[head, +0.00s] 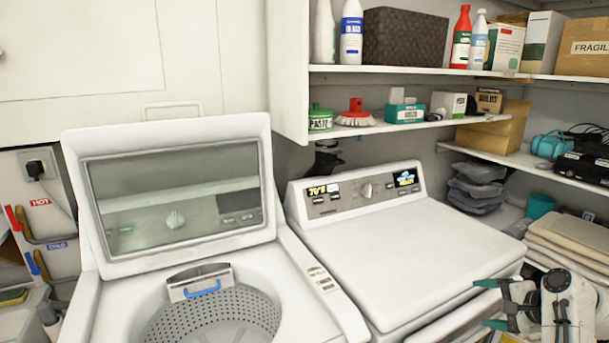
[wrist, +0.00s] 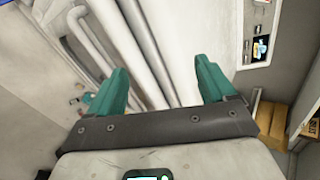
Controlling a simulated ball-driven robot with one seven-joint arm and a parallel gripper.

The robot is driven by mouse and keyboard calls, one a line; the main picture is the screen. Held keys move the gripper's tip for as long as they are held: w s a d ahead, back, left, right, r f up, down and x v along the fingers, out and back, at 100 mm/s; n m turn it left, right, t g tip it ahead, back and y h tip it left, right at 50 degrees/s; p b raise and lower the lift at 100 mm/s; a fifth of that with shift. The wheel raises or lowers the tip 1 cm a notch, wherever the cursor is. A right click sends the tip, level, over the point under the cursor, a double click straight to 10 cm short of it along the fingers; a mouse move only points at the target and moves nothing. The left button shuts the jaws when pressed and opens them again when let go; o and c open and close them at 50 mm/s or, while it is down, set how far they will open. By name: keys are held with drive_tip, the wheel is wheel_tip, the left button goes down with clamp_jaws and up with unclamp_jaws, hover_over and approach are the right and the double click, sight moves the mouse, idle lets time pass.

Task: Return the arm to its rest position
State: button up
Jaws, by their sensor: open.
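My gripper (head: 493,304) shows at the lower right of the head view, in front of the right-hand white machine's front right side. Its two teal fingers point left and stand apart. In the wrist view my gripper (wrist: 161,78) is also open, with nothing between the fingertips. Behind the fingers are long white and grey edges; I cannot tell exactly which surfaces these are. Part of my arm shows beside the gripper in the head view; the rest is out of sight.
A white washer (head: 318,285) with its lid raised stands left of a closed white dryer (head: 400,250). Shelves (head: 440,72) with bottles and boxes run above and to the right. Folded cloths (head: 570,235) lie on a low right shelf near my arm.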

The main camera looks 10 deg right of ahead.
drive_tip(key=s+a+f+n+g+h, duration=0.15)
drive_tip(key=s+a+f+n, duration=0.25)
drive_tip(key=s+a+f, duration=0.4)
drive_tip(key=s+a+f+n+g, duration=0.35)
drive_tip(key=s+f, duration=0.35)
drive_tip(key=s, duration=0.3)
drive_tip(key=s+a+n+g+h, duration=0.1)
drive_tip(key=s+a+n, duration=0.3)
drive_tip(key=s, duration=0.7)
drive_tip(key=s+a+f+n+g, duration=0.1)
drive_tip(key=s+a+n+g, duration=0.2)
drive_tip(key=s, duration=0.9)
drive_tip(key=shift+s+a+n+h, duration=0.3)
drive_tip(key=shift+a+n, duration=0.35)
drive_tip(key=shift+a, duration=0.55)
drive_tip(key=shift+f, duration=0.1)
drive_tip(key=shift+c, duration=0.2)
